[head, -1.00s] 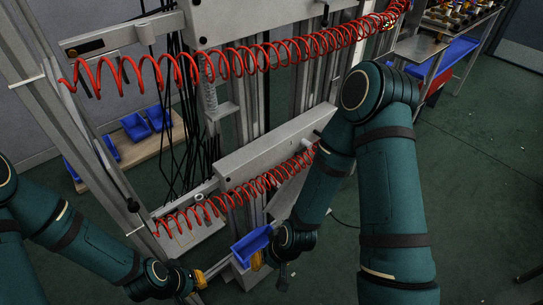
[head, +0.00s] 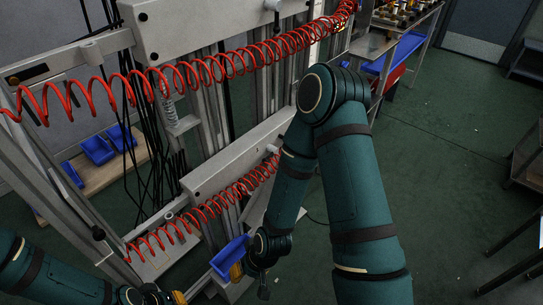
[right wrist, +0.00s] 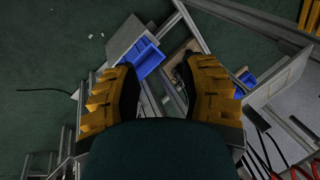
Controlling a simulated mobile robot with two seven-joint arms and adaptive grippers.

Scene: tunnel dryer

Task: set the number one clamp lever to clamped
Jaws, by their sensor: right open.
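I cannot pick out the number one clamp lever with certainty. Light knob-like ends show on the machine frame, one on the upper beam (head: 274,5) and one on the lower beam (head: 271,148), but no number is readable. My right gripper (right wrist: 165,68) is open and empty, its two yellow fingers wide apart in the right wrist view. In the head view its yellow finger (head: 236,271) shows beside a blue bin (head: 229,257); the rest is hidden by my wrist. My left gripper (head: 178,297) is at the bottom edge, mostly cut off, with only some yellow showing.
Red coiled hoses (head: 215,68) run along the machine's grey beams (head: 230,160). More blue bins (head: 98,150) sit on a low wooden board at left. A workbench (head: 372,45) stands at the back right. The green floor (head: 440,170) at right is largely clear.

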